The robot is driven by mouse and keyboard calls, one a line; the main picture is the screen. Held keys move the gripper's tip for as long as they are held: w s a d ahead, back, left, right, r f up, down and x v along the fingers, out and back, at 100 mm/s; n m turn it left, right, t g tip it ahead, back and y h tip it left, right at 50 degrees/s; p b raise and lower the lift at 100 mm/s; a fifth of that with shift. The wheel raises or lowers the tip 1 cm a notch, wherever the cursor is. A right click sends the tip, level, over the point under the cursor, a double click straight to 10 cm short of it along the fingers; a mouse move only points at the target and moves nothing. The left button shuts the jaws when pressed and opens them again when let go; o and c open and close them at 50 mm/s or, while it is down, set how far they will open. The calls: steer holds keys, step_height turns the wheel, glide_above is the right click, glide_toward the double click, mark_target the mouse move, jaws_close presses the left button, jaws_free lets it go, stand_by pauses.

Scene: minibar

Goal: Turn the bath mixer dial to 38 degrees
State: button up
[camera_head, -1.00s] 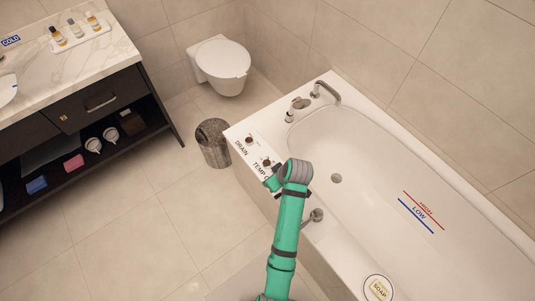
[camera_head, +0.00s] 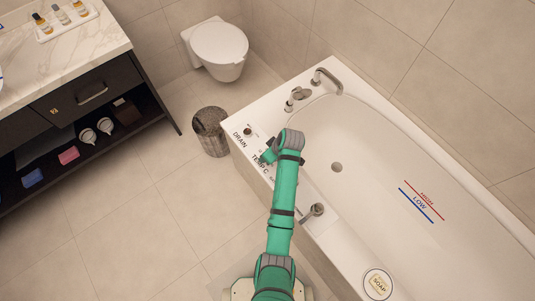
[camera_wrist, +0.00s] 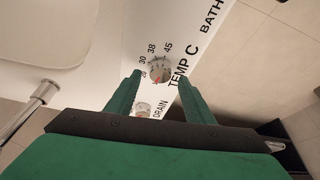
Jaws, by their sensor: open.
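The mixer dial (camera_wrist: 159,70) is a small round pale knob in the wrist view, beside the "TEMP C" label, with 30, 38 and 45 printed around it. A small red mark shows on the knob, but its exact reading is too small to tell. My gripper (camera_wrist: 158,77) is open, its two green fingers either side of the dial in the picture; contact cannot be told. In the head view my gripper (camera_head: 268,157) is over the tub's near-left deck by "TEMP C", and the arm hides the dial.
A drain knob (camera_head: 248,131) sits farther along the same deck. The bathtub (camera_head: 350,140) lies right, with a curved spout (camera_head: 328,80) behind and a metal fitting (camera_head: 314,210) on the near rim. A bin (camera_head: 211,132) stands left of the tub; the floor left is clear.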

steer(key=shift+x, duration=1.05)
steer(key=c, duration=1)
